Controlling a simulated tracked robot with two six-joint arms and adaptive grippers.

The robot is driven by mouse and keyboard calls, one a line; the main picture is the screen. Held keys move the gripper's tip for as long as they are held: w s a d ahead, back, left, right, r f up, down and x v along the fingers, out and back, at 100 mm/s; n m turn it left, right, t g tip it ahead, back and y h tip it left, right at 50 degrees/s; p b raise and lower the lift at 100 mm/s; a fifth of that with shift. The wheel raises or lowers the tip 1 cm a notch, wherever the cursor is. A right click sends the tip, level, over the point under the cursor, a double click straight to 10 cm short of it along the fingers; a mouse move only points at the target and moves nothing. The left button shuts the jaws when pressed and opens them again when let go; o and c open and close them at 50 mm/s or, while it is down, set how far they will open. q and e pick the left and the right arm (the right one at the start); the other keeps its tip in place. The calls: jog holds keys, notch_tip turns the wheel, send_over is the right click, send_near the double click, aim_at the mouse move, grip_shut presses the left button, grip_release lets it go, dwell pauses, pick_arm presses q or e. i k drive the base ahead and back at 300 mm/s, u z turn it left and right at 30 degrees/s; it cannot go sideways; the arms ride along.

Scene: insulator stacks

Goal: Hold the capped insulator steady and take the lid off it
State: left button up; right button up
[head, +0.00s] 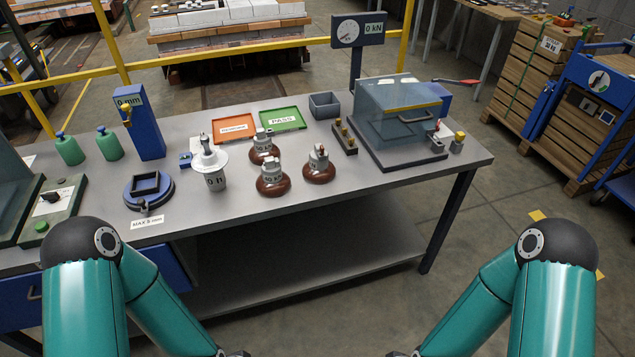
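Three brown insulators with grey metal tops stand on the grey workbench (340,190): a rear one (262,156), a front left one (273,188) and a right one (320,172). To their left stands a white-skirted insulator (209,160) with a pin on top and a grey, marked body below. I cannot tell which piece the lid is at this size. My teal arms come in from the lower left and lower right, in front of the bench, well apart from the insulators. Both grippers lie beyond the bottom edge, out of view.
Behind the insulators lie an orange tray (234,128), a green PASS tray (282,119) and a grey bin (325,105). A clear-covered machine (398,115) stands right. A blue gauge post (142,125), blue ring fixture (149,190) and green bottles (109,144) stand left. The bench's front right is clear.

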aim_at(319, 169)
jog(key=k, duration=0.95)
jog(key=z, duration=0.3)
jog(key=i, duration=0.65)
jog(key=z, duration=0.5)
jog(key=i, duration=1.4)
jog(key=u, duration=0.85)
